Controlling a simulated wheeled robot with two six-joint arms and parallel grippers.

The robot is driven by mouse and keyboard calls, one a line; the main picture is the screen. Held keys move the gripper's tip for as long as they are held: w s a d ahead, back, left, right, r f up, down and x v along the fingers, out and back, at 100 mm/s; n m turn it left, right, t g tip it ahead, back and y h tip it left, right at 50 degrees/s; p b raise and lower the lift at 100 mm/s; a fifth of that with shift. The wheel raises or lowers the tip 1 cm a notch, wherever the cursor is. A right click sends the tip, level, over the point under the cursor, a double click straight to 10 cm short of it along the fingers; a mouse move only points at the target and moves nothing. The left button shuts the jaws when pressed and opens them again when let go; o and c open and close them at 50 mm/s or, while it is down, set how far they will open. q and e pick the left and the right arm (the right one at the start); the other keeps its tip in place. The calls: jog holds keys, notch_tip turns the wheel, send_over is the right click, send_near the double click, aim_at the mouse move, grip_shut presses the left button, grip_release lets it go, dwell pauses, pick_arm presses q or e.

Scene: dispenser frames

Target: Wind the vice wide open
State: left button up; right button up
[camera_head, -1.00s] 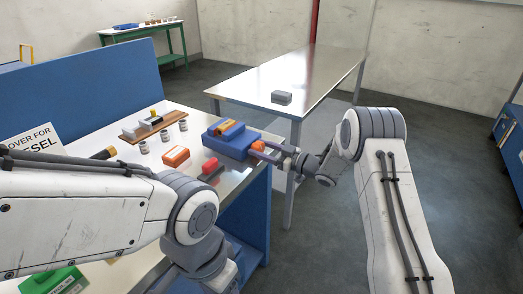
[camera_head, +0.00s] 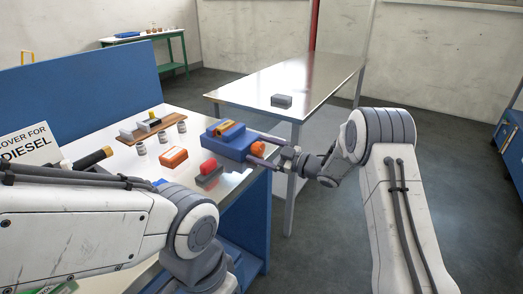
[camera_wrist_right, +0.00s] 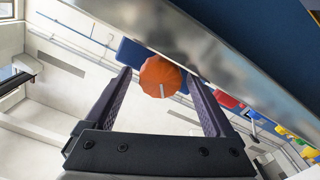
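The blue vice (camera_head: 236,143) sits at the right end of the workbench, with a yellow part on its top. Its orange knob (camera_head: 258,149) faces my right arm. My right gripper (camera_head: 263,149) is open, with its fingers reaching to either side of the knob. In the right wrist view the knob (camera_wrist_right: 160,76) shows between the two fingertips, nearer the right finger, with a gap on the left. Part of the vice (camera_wrist_right: 134,53) shows behind it.
On the workbench (camera_head: 181,189) near the vice are a red-topped block (camera_head: 208,171), an orange box (camera_head: 173,157) and several small jars (camera_head: 165,136). The bench edge (camera_wrist_right: 215,65) runs close to the right fingers. A steel table (camera_head: 320,75) with a grey box (camera_head: 281,100) stands behind.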

pick_arm(q)
jog(key=shift+f+b, duration=0.3)
jog(key=shift+b, duration=0.05)
pick_arm(e)
jog(key=v, duration=1)
jog(key=shift+s+d, duration=0.15)
jog(key=shift+d, duration=0.05)
pick_arm(q)
jog(key=shift+f, duration=0.1)
